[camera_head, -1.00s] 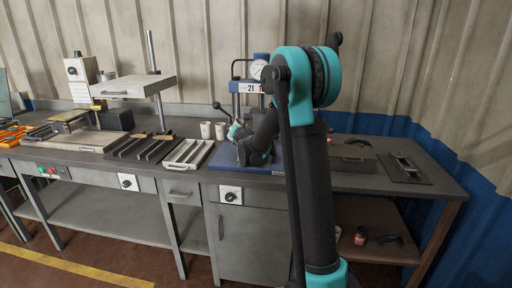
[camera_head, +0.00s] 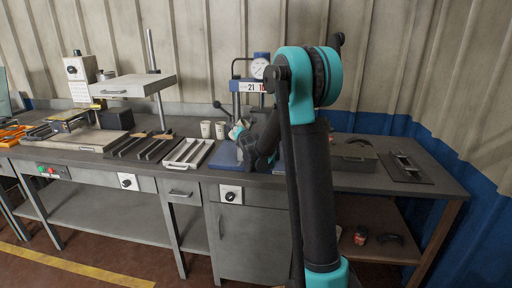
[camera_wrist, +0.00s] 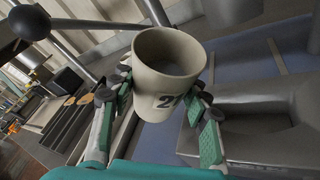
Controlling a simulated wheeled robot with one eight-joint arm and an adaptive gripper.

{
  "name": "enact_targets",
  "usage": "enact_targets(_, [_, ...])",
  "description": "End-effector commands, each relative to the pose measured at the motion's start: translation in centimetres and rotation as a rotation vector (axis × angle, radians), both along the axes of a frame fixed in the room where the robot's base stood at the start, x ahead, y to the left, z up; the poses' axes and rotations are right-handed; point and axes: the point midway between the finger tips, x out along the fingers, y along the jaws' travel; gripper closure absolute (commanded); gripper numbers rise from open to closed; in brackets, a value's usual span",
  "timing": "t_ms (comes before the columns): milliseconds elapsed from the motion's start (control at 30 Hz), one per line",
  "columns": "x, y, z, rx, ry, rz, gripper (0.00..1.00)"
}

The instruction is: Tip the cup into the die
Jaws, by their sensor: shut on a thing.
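A pale cup (camera_wrist: 167,85) with a dark number on its side, partly cut off, fills the middle of the wrist view. My gripper (camera_wrist: 160,110) is shut on it, a green-padded finger on each side. I look into its mouth; the inside is grey, and I cannot tell how full it is. The die, a grey block (camera_wrist: 247,112) with a rectangular recess, is right of the cup in the wrist view, and the cup appears apart from it. In the head view my gripper (camera_head: 237,132) is at the press, and my arm hides the die.
Two pale cups (camera_head: 212,129) stand on the bench left of the press (camera_head: 235,97), which has a gauge and the number 21. A ball-ended lever (camera_wrist: 90,22) reaches close to the held cup. A slotted tray (camera_head: 185,152) lies farther left.

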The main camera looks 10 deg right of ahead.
Motion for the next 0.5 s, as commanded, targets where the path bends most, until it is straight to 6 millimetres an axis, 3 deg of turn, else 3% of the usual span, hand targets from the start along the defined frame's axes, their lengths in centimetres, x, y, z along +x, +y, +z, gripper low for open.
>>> enact_targets(500, [-0.30, -0.12, 0.36, 0.067, -0.022, 0.002, 0.87])
